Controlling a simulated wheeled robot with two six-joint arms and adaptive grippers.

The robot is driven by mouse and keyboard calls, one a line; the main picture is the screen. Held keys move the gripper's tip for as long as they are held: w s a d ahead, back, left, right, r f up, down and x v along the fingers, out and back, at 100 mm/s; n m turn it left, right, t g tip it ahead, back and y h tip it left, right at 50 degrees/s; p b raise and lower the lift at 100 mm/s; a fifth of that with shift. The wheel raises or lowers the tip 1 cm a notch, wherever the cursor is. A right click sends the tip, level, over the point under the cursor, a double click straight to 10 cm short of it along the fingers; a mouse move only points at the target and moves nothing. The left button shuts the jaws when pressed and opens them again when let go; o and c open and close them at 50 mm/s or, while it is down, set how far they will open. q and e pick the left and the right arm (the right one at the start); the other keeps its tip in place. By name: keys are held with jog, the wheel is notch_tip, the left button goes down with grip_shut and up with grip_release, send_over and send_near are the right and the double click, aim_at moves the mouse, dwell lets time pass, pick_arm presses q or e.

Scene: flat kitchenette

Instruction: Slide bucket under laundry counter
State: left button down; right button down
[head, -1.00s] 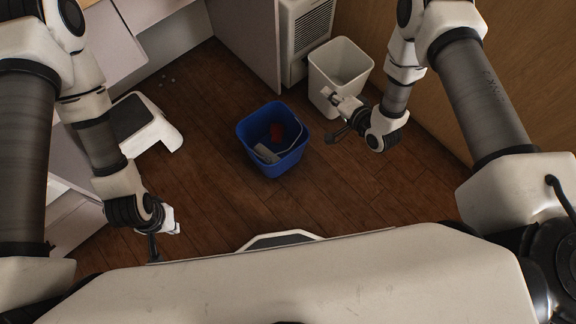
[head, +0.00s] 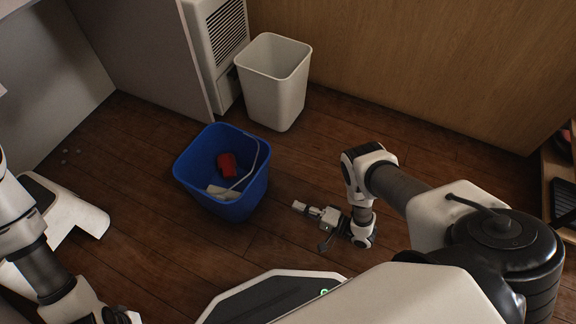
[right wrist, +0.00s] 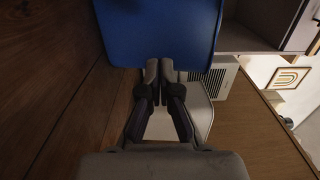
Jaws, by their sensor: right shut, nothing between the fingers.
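The blue bucket (head: 246,196) stands upright on the wooden floor in the head view, with a red item (head: 228,165), a pale item and a thin handle inside. The pale laundry counter (head: 150,50) is at the upper left, with a side panel and a floor-level recess beside it. My right gripper (head: 299,207) is shut and empty, low and just right of the bucket. In the right wrist view its closed fingertips (right wrist: 160,68) point at the bucket's blue wall (right wrist: 160,30); I cannot tell whether they touch. My left gripper (head: 122,316) is partly cut off at the lower left.
A white bin (head: 273,88) stands behind the bucket, beside a vented white unit (head: 220,40). A white step stool (head: 65,205) is at the left. A wooden wall runs along the right. Floor between the bucket and the counter recess looks mostly clear, with small pale specks.

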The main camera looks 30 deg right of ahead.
aim_at(257, 189)
jog(key=b+x, duration=0.4)
jog(key=x, duration=0.7)
jog(key=shift+w+a+f, duration=0.15)
jog(key=shift+w+a, duration=0.05)
jog(key=shift+a, duration=0.05)
jog(key=shift+w+a, duration=0.2)
jog(key=shift+w, duration=0.1)
